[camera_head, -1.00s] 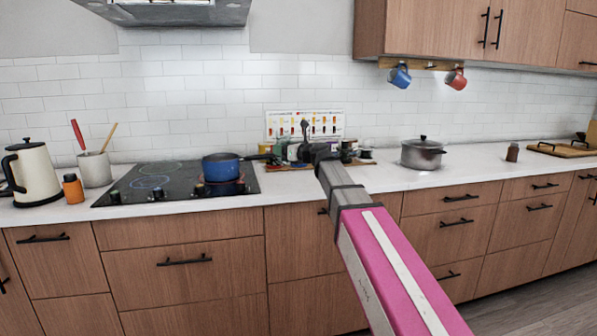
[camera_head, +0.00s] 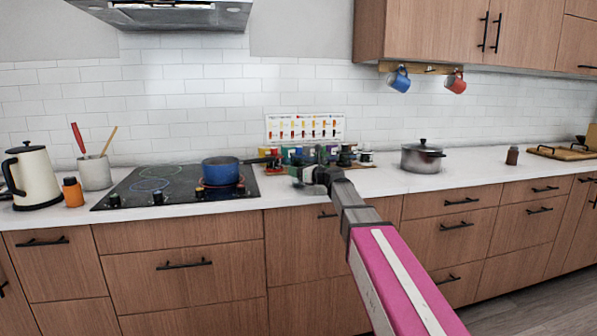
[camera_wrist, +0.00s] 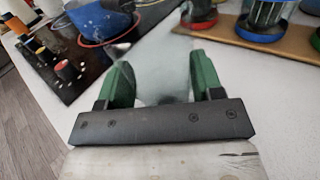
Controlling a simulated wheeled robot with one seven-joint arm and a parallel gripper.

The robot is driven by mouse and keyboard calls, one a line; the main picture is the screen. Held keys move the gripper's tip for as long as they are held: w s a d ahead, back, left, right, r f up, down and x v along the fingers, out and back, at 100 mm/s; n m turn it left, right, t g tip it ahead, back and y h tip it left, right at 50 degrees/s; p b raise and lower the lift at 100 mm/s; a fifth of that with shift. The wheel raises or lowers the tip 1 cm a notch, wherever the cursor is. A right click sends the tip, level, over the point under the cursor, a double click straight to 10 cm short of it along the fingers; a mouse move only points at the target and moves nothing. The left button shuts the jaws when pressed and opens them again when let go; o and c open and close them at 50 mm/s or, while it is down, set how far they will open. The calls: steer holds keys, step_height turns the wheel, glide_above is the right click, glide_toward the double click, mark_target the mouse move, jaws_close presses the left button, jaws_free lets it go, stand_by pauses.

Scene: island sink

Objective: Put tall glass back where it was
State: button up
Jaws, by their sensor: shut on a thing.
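The tall glass (camera_wrist: 160,72) is clear and faint in the wrist view, between the two green fingers of my gripper (camera_wrist: 158,88). The gripper is shut on it. In the head view, my gripper (camera_head: 301,174) is low over the front of the counter, right of the cooktop and in front of the row of jars. The glass is too small and see-through to make out clearly in the head view. I cannot tell whether its base touches the counter.
A blue pot (camera_head: 221,171) sits on the black cooktop (camera_head: 150,187), just left of my gripper. Several coloured jars (camera_wrist: 265,18) stand on a wooden board behind. A steel pot (camera_head: 422,157) stands further right. White counter (camera_head: 385,182) lies free between the jars and steel pot.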

steer(key=o, duration=1)
steer(key=shift+f, duration=0.1)
steer(key=shift+s+d, duration=0.15)
steer(key=v, duration=1.1)
steer(key=shift+s+d, duration=0.2)
